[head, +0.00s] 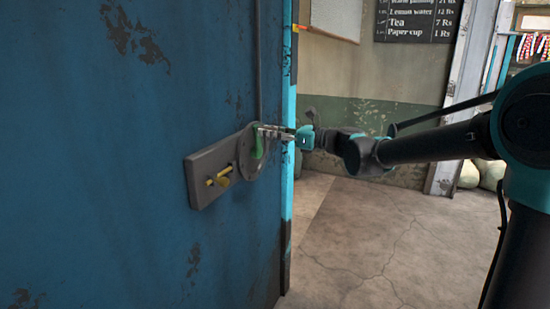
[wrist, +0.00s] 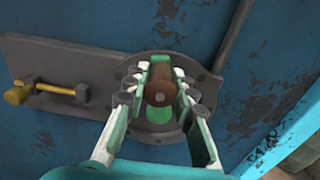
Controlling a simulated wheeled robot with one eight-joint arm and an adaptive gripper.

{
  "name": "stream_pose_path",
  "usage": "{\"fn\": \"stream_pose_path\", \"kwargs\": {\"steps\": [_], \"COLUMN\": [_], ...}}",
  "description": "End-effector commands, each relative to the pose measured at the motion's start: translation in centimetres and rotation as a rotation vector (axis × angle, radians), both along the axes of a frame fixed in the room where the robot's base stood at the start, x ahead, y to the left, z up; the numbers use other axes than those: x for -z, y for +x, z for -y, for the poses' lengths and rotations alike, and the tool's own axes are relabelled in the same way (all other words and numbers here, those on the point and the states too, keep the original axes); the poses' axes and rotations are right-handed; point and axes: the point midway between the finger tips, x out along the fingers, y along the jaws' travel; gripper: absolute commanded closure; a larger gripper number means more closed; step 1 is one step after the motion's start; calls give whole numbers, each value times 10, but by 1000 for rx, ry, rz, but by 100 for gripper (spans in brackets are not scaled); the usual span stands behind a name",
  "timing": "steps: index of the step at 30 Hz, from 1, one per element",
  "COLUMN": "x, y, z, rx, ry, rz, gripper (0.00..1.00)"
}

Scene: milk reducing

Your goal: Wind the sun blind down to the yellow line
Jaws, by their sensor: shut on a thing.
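A round grey winch housing (head: 245,158) is fixed to the blue wall panel, with a green crank (head: 257,140) on its face. In the wrist view the green crank (wrist: 159,115) shows below a brown knob (wrist: 160,84). My gripper (head: 274,131) is at the crank; in the wrist view its fingers (wrist: 160,90) are closed around the brown knob from both sides. The fingers hide part of the knob and crank. I cannot clearly make out the sun blind or a yellow line.
A brass-yellow latch (head: 219,178) sits on the grey plate (head: 205,162) left of the winch. A grey cable or pipe (head: 260,60) runs up from it. The turquoise panel edge (head: 288,200) stands close to my gripper. The concrete floor (head: 380,250) at right is clear.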

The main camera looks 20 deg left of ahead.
Motion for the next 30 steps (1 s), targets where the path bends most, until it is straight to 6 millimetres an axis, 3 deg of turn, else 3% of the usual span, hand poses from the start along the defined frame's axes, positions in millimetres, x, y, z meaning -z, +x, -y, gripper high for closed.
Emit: {"fn": "stream_pose_path", "kwargs": {"steps": [1, 9, 19, 30], "x": [0, 0, 1, 1], "y": [3, 1, 1, -2], "z": [0, 0, 5, 44], "rx": [2, 2, 3, 4], "ry": [0, 0, -1, -1], "rz": [0, 0, 0, 0], "gripper": [71, 41, 41, 41]}}
